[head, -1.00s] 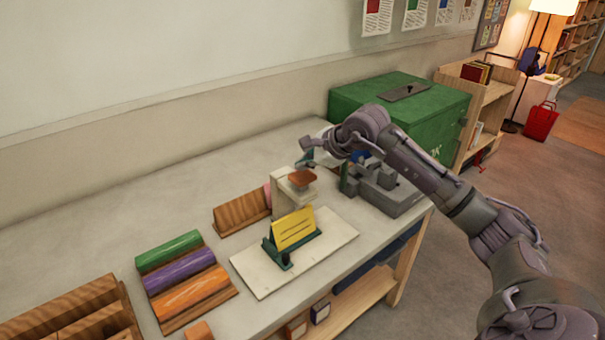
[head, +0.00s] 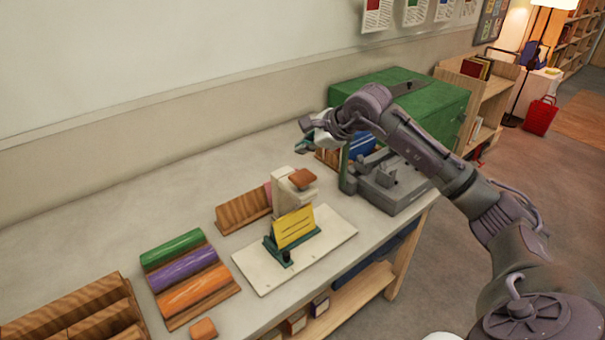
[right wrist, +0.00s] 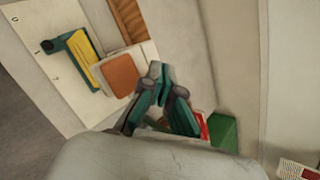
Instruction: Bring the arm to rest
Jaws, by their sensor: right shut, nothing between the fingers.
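My right arm reaches in from the right in the head view. Its gripper (head: 304,136) hangs in the air over the back of the table, left of the green box (head: 440,95). In the right wrist view the right gripper's teal fingers (right wrist: 160,72) are together with nothing between them. Below it stands a cream block-shaped device with an orange-brown top (head: 302,179), which also shows in the right wrist view (right wrist: 122,76). The gripper is apart from it. My left gripper is not in view.
A yellow card (head: 294,228) stands in a green holder on a white board (head: 338,238). Green, purple and orange rolls (head: 178,266) lie at the left. A grey machine (head: 390,185) stands near the right table edge. Bare table (head: 130,205) lies along the wall.

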